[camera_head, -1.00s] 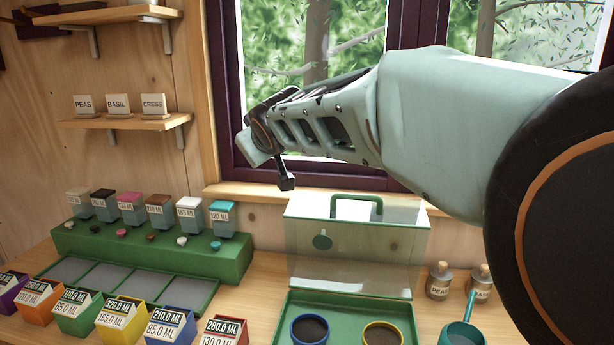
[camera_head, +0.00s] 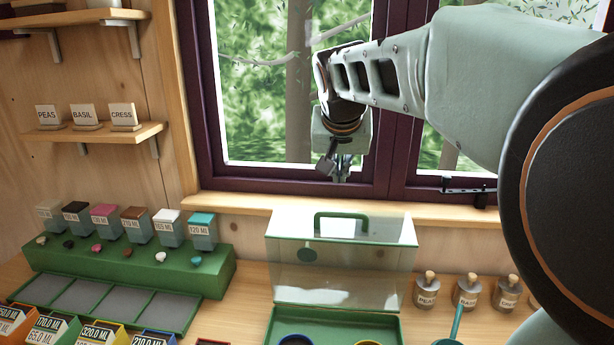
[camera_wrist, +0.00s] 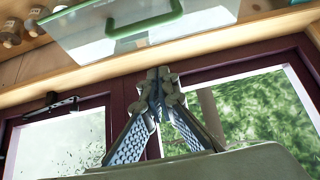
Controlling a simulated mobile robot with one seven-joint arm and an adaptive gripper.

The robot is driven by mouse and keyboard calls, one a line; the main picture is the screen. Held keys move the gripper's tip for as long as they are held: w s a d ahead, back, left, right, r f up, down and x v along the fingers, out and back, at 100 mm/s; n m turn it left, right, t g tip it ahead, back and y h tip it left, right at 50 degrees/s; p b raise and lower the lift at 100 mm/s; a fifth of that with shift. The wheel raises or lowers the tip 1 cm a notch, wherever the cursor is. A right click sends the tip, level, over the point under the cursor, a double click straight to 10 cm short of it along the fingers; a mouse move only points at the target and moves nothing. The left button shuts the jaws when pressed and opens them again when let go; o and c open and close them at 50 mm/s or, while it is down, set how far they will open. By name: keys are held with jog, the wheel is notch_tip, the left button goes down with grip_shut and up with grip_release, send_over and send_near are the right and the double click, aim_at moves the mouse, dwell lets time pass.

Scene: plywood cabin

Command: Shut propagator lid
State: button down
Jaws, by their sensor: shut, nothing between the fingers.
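The propagator lid (camera_head: 388,258) is a clear box-like cover with a green handle (camera_head: 348,216). It stands raised, hinged open at the back of the green propagator base (camera_head: 390,330). The handle also shows in the wrist view (camera_wrist: 143,26), at the top. My gripper (camera_head: 338,176) is shut and empty, pointing down in front of the window, above the lid and handle and apart from them. In the wrist view my gripper's fingertips (camera_wrist: 160,80) meet just below the lid. The base is cut off by the lower edge of the head view.
Stoppered bottles (camera_head: 467,292) stand right of the propagator. A green stand (camera_head: 135,262) with several small containers is at the left. A blue pot (camera_head: 296,340) and a yellow pot (camera_head: 368,342) sit in the base. The window sill (camera_head: 240,205) runs behind.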

jog(key=p, duration=0.1)
send_over(337, 226)
jog(key=w, duration=0.3)
jog(key=f, duration=0.7)
jog(key=shift+w+d+f, duration=0.1)
jog(key=shift+w+d, duration=0.05)
jog(key=shift+d, duration=0.15)
jog(key=s, duration=0.3)
jog(key=shift+s+a+f+p, duration=0.1)
jog(key=shift+a+f+p, duration=0.05)
jog(key=shift+a+p, duration=0.2)
jog(key=shift+s+f, duration=0.25)
jog(key=shift+s, duration=0.05)
jog(key=shift+s+f+b, duration=0.1)
jog(key=shift+f+b, duration=0.05)
jog(key=shift+b, duration=0.2)
